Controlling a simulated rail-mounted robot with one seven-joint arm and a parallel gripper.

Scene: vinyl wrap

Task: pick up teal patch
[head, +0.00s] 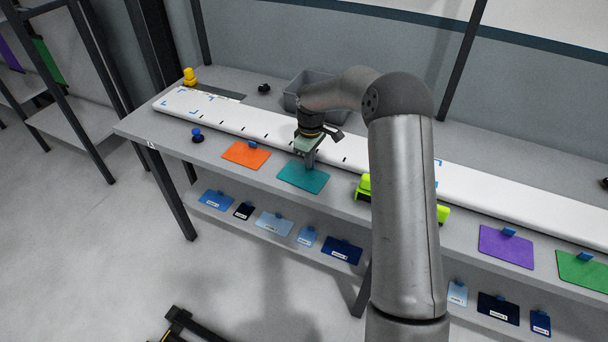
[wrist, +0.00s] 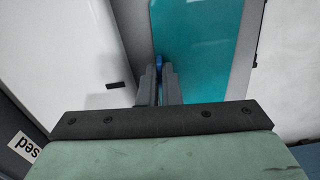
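The teal patch (head: 304,180) is a flat rectangle at the front edge of the workbench, right of the orange patch. It fills the upper middle of the wrist view (wrist: 200,40). A small blue tab (wrist: 159,60) stands on the patch's edge. My gripper (head: 309,163) is directly over the patch's back edge, pointing down. In the wrist view its two fingers (wrist: 159,75) are close together with the blue tab between them, and they look closed on it. The patch looks flat on the bench; any small gap under it cannot be seen.
A long white panel (head: 240,119) lies behind the patch. The orange patch (head: 246,154) is to the left, a lime-green item (head: 363,187) to the right. Purple (head: 506,247) and green (head: 583,270) patches lie farther right. A grey bin (head: 296,92) stands behind. Labelled swatches (head: 274,223) sit on the lower shelf.

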